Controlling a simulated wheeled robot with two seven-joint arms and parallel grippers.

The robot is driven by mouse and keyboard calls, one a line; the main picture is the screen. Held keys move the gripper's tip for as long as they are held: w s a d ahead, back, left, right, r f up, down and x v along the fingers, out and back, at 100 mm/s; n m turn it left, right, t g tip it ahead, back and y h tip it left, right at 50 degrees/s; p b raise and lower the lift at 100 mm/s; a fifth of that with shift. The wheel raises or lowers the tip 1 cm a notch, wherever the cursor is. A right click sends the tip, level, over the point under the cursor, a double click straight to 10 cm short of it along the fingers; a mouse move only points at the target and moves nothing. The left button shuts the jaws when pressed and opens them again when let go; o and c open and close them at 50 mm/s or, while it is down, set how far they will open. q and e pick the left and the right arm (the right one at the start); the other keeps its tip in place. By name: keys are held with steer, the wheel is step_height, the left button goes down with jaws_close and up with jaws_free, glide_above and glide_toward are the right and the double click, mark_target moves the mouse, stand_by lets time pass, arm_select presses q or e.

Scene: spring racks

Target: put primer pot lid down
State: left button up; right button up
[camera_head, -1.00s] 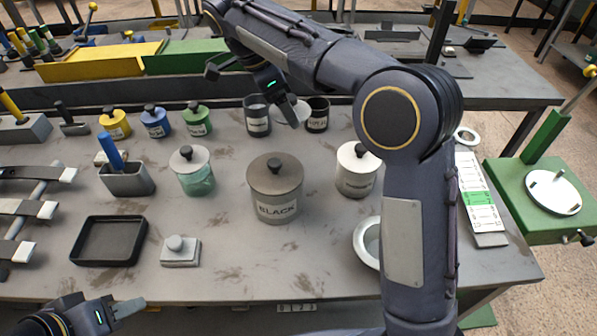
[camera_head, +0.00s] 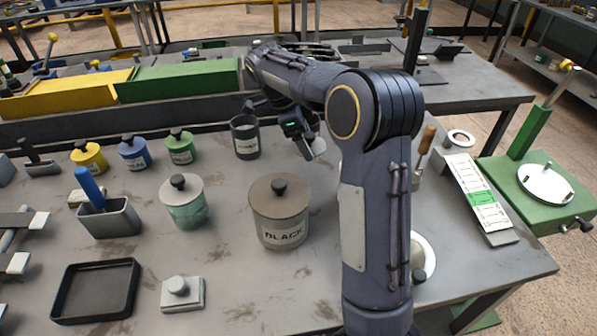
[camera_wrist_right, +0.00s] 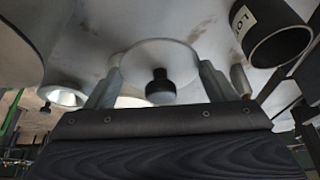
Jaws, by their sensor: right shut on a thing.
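The lid is a pale round disc with a black knob. It shows in the right wrist view (camera_wrist_right: 158,62) between the two fingers and edge-on in the head view (camera_head: 319,147). My right gripper (camera_head: 309,142) is shut on it, above the back half of the bench; the fingers also show in the wrist view (camera_wrist_right: 158,85). An open dark grey pot (camera_head: 245,137) stands left of the gripper, its label too small to read. An open dark pot (camera_wrist_right: 275,32) lettered "LO" shows in the wrist view. My left gripper is out of view.
A lidded BLACK pot (camera_head: 280,212) and a green glass pot (camera_head: 184,203) stand in front. Small yellow (camera_head: 88,157), blue (camera_head: 133,153) and green (camera_head: 180,147) pots stand back left. My right arm hides part of the bench. A chart strip (camera_head: 478,198) lies at right.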

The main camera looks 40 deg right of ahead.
glide_above(313, 178)
steer(key=a, duration=0.1)
steer(key=f, duration=0.4)
steer(key=shift+w+a+f, duration=0.15)
steer(key=shift+w+f, duration=0.25)
step_height(313, 178, down, 5)
steer(key=shift+f, duration=0.15)
steer(key=shift+f, duration=0.1)
steer(key=o, duration=1)
